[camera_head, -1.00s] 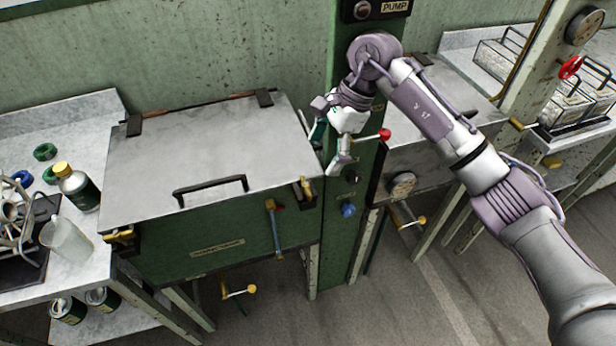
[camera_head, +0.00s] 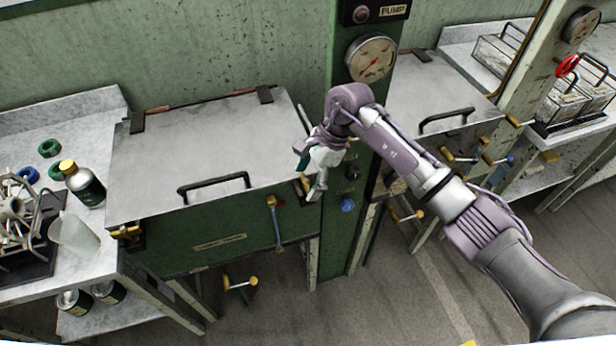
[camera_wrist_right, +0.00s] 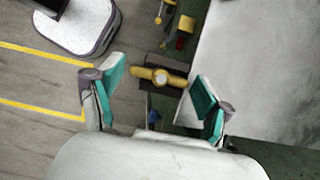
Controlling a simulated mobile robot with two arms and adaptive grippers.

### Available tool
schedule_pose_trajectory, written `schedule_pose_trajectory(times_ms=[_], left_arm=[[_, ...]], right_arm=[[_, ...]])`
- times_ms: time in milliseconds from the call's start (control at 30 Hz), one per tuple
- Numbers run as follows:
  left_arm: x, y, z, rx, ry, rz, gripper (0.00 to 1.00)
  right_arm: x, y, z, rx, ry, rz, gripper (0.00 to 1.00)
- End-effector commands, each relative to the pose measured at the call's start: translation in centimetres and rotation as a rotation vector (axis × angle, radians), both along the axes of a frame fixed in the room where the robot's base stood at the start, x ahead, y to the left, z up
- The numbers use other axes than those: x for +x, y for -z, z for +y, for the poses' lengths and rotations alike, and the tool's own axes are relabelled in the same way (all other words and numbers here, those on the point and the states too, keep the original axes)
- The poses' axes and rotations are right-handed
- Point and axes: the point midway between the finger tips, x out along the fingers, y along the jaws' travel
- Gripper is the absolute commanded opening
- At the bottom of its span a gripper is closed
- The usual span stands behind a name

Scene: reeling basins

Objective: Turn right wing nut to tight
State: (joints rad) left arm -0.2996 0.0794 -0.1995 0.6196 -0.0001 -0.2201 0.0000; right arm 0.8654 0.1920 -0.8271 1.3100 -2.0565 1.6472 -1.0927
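The right wing nut (camera_head: 305,186) is a small brass-yellow piece at the right front corner of the closed lidded basin, partly hidden by my right gripper (camera_head: 311,174). In the right wrist view the wing nut (camera_wrist_right: 160,76) lies crosswise on a dark bracket, with its two wings spread. My right gripper (camera_wrist_right: 157,72) is open, with one teal finger on each side of the wing nut. A gap shows between each finger and the wings. The left brass wing nut (camera_head: 127,232) is at the basin's left front corner. My left gripper is not in view.
The grey lid (camera_head: 215,145) has a black handle (camera_head: 213,187). A green pillar with a gauge (camera_head: 372,59) and blue knob (camera_head: 347,205) stands right of the basin. A blue-handled lever (camera_head: 275,222) hangs on the basin front. Bottle (camera_head: 88,186) and beaker (camera_head: 75,235) stand left.

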Motion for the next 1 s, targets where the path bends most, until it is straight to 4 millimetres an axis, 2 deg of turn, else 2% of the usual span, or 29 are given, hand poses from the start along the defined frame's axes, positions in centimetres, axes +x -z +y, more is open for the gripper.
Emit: schedule_pose_trajectory(times_ms=[33, 233, 567, 1000], left_arm=[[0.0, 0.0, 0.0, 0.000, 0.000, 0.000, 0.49], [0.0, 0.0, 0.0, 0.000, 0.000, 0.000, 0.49], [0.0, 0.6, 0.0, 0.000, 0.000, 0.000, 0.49], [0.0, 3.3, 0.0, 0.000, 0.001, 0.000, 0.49]], right_arm=[[0.0, 0.0, 0.0, 0.000, 0.000, 0.000, 0.63], [0.0, 0.0, 0.0, 0.000, 0.000, -0.001, 0.32], [0.0, 0.1, -0.1, -0.001, 0.054, -0.003, 0.32], [-0.1, 0.3, -0.1, 0.001, 0.391, -0.006, 0.32]])
